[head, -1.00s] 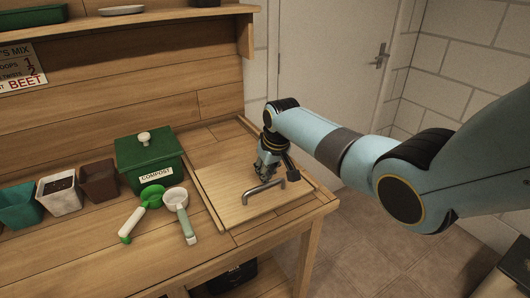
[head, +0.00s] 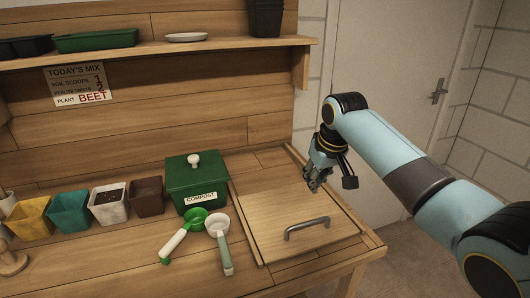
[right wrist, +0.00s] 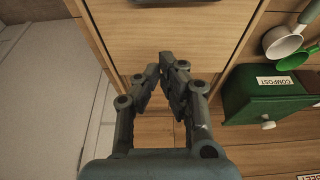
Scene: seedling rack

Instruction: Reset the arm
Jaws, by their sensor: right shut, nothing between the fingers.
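My right gripper (head: 316,184) hangs above the back right part of the wooden lid panel with a grey metal handle (head: 307,229). It is shut with nothing in it. The gripper is apart from the handle. My left gripper is in neither view.
A green compost box (head: 196,183) stands left of the panel. A green scoop (head: 194,217) and a white scoop (head: 219,231) lie in front of it. Several pots, including a brown pot (head: 147,196), line the left. A shelf (head: 160,48) runs above. Right of the bench is free floor.

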